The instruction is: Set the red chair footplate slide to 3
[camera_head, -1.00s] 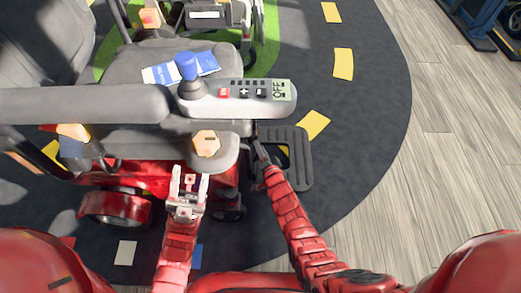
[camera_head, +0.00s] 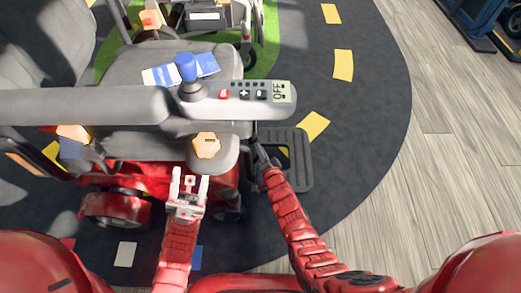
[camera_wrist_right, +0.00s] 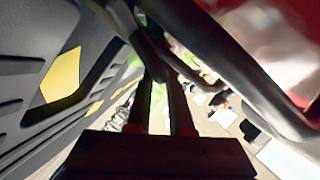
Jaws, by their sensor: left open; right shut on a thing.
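The red chair (camera_head: 133,178) stands on a dark floor mat, with its seat and armrest to the left. Its dark ridged footplate (camera_head: 298,150) lies right of the red body. My right gripper (camera_head: 260,152) reaches to the footplate's near-left side. In the right wrist view its fingers (camera_wrist_right: 160,85) are shut on a thin dark bar (camera_wrist_right: 155,55) beside the footplate (camera_wrist_right: 60,75), which fills the left side. No slide numbers can be read.
A control panel (camera_head: 240,98) with a blue joystick (camera_head: 187,68) and a screen reading OFF sits above the armrest. Another wheeled chair (camera_head: 207,18) stands at the back. A blue-framed object (camera_head: 490,22) is at the upper right. The wooden floor (camera_head: 420,150) at right is clear.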

